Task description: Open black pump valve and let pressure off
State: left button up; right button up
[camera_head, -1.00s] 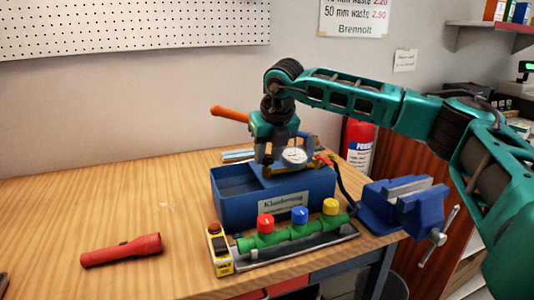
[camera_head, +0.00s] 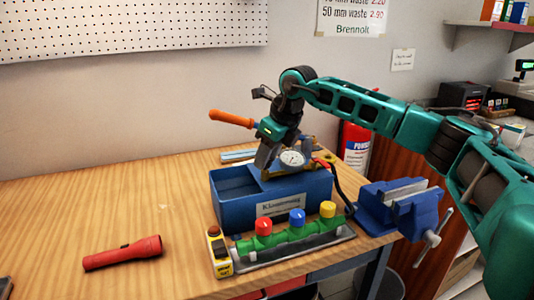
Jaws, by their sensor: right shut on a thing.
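The pump is a blue tank (camera_head: 226,203) on the workbench, with a round white gauge (camera_head: 292,158) on top and an orange lever handle (camera_head: 231,118) sticking up to the left. My right gripper (camera_head: 266,162) is at the pump's top, just left of the gauge. Its fingers point down and are tilted, shut on what appears to be the black pump valve, which they hide. The gauge needle is too small to read. My left gripper is not in view.
A green pipe manifold (camera_head: 280,239) with red, blue and yellow knobs stands in front of the tank. A yellow device (camera_head: 219,255) is at its left end. A red flashlight (camera_head: 122,253) lies left; a blue vise (camera_head: 400,205) sits right. The bench's left is mostly clear.

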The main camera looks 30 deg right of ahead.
dwell(0.3)
jog(key=o, duration=0.7)
jog(key=shift+o, duration=0.2)
jog(key=shift+r, duration=0.1)
jog(key=v, duration=1.2)
jog(key=shift+s+r, duration=0.2)
jog(key=shift+r, duration=0.1)
jog(key=shift+d, duration=0.15)
jog(key=shift+f, duration=0.1)
